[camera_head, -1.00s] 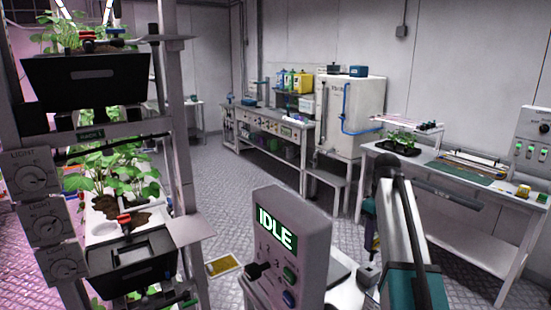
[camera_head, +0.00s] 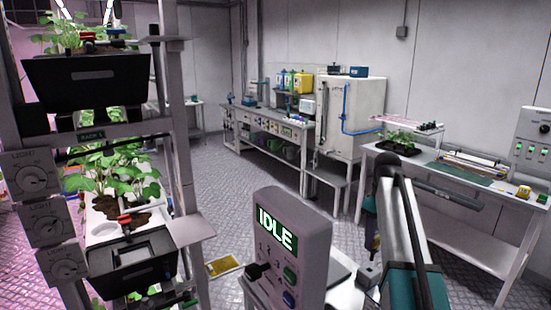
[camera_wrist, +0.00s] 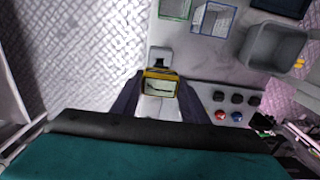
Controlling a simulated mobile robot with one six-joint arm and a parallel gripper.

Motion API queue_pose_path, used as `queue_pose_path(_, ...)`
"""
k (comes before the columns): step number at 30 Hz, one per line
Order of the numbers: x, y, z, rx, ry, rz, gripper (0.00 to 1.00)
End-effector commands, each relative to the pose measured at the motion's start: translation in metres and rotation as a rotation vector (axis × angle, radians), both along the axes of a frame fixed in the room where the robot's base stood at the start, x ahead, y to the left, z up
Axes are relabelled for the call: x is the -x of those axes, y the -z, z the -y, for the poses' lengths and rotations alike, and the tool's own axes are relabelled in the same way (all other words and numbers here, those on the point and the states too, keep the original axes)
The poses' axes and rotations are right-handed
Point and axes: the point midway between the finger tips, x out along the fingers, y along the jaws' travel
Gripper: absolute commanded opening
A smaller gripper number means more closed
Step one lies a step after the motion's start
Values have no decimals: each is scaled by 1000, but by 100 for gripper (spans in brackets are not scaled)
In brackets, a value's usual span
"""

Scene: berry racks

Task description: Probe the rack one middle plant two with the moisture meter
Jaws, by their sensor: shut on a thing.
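The yellow moisture meter (camera_wrist: 160,84) with its pale display sits between the dark fingers of my gripper (camera_wrist: 160,98) in the wrist view. My gripper is shut on it, above a grey surface. Its probe is hidden. The leaves overlap, so I cannot tell plant two apart. My arm is at the lower right, well away from the rack.
A control box reading IDLE (camera_head: 278,240) stands in the foreground between the rack and my arm. A workbench (camera_head: 460,170) is at the right. Open floor lies in the middle.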

Motion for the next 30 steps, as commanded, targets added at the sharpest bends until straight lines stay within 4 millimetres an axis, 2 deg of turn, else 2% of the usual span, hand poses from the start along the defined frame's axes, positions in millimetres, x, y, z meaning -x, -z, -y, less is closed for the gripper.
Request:
queue_pose_path(4,0,7,0,0,0,1,16)
queue_pose_path(13,0,7,0,0,0,1,16)
queue_pose_path(17,1,4,-8,0,3,1,16)
queue_pose_path(23,9,-11,-47,0,21,4,16)
queue_pose_path(30,28,-36,-111,1,59,3,16)
